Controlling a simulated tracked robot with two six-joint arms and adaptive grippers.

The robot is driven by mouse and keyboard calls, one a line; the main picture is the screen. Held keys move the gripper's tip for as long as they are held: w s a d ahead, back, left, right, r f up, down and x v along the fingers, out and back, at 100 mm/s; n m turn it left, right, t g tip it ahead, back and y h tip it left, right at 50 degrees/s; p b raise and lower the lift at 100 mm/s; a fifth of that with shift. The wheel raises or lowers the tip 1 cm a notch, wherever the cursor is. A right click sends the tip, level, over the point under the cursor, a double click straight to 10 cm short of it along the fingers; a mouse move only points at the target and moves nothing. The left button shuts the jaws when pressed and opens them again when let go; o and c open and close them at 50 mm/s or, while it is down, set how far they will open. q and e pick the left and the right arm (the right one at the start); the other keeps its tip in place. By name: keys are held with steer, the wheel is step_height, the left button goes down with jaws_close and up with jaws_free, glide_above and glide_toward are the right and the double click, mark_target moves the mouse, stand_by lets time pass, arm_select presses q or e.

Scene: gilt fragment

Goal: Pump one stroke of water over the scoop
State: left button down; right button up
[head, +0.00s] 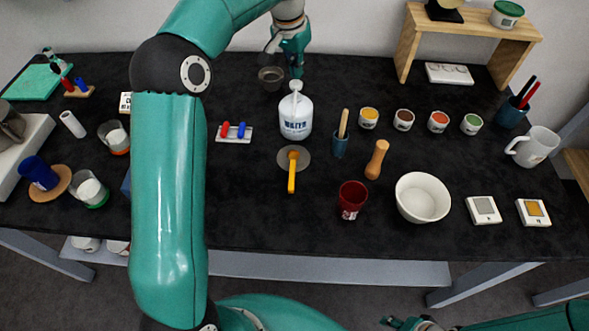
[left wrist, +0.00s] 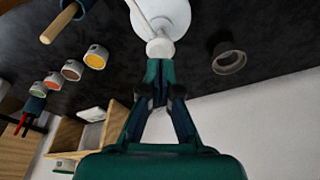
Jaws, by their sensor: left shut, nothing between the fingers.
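The white water bottle (head: 296,120) stands upright at the table's middle, its pump head (head: 295,86) on top with a spout. My left gripper (head: 298,74) is shut and empty, just behind the pump head. In the left wrist view the closed fingertips (left wrist: 160,68) are at the pump head (left wrist: 160,47); I cannot tell whether they touch it. The scoop (head: 292,172), with a yellow-orange handle, lies in front of the bottle, its upper end over a grey disc (head: 283,160). My right gripper (head: 410,323) is at the bottom edge, partly cut off, its jaw state unclear.
A small dark bowl (head: 270,78) stands behind the bottle, left of my gripper. A red-and-blue-handled rack (head: 234,133) is left of the bottle, a blue brush cup (head: 340,147) to its right. A red cup (head: 352,200) and white bowl (head: 422,198) are nearer the front.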

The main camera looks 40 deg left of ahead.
mark_target(297, 82)
arm_select(q)
steer(key=shift+f+b, duration=1)
steer(key=shift+f, duration=0.6)
steer(key=shift+r+p, duration=0.9)
steer(key=shift+p, duration=0.2)
steer(key=shift+r+p, duration=0.7)
step_height(297, 82, up, 6)
steer(key=p, duration=0.6)
